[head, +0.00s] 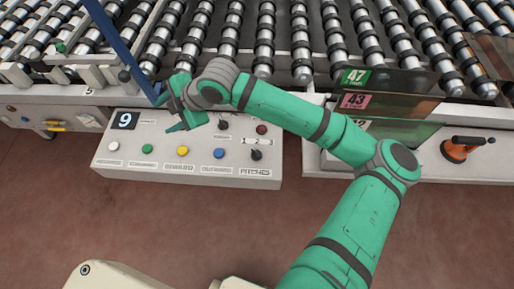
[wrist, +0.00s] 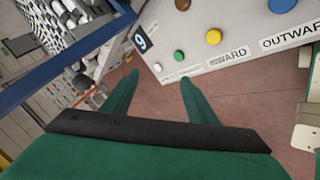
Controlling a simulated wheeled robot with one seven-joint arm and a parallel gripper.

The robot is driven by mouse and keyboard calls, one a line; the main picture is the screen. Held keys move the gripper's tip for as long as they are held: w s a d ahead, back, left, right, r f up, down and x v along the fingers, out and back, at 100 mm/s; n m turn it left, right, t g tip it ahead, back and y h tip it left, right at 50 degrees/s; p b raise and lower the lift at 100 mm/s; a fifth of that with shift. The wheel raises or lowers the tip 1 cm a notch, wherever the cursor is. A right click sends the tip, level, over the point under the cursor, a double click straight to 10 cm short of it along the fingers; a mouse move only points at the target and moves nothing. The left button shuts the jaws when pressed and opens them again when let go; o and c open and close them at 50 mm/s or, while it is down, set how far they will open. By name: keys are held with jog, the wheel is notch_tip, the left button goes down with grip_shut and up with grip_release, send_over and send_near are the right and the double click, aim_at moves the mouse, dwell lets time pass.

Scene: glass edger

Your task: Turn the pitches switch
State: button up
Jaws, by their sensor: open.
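The pitches switch (head: 255,155) is a small black knob at the lower right of the pale control panel (head: 103,160), just above the label reading PITCHES. It is in the head view and not in the wrist view. My green gripper (head: 164,114) is open and empty above the panel's left part, left of the switch and apart from it. In the wrist view my gripper (wrist: 160,77) shows its two fingers spread, with the panel's left end and red floor beyond them.
The panel bears white, green, yellow and blue buttons, a second black knob (head: 223,124), a red button (head: 262,129) and a display (head: 124,120) reading 9. A blue bar (head: 118,42) rises near my gripper. Dark glass plates (head: 390,95) and an orange suction cup (head: 456,152) are at right.

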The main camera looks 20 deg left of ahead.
jog(key=w+d+f+h, duration=0.2)
jog(key=d, duration=0.3)
jog(key=w+d+f+h, duration=0.2)
jog(key=d+f+h, duration=0.1)
jog(key=d, duration=0.2)
jog(key=h, duration=0.4)
send_over(256, 152)
jog(key=shift+t, duration=0.3)
notch_tip(256, 152, down, 11)
jog(key=shift+d, duration=0.1)
jog(key=shift+c, duration=0.3)
jog(key=c, duration=1)
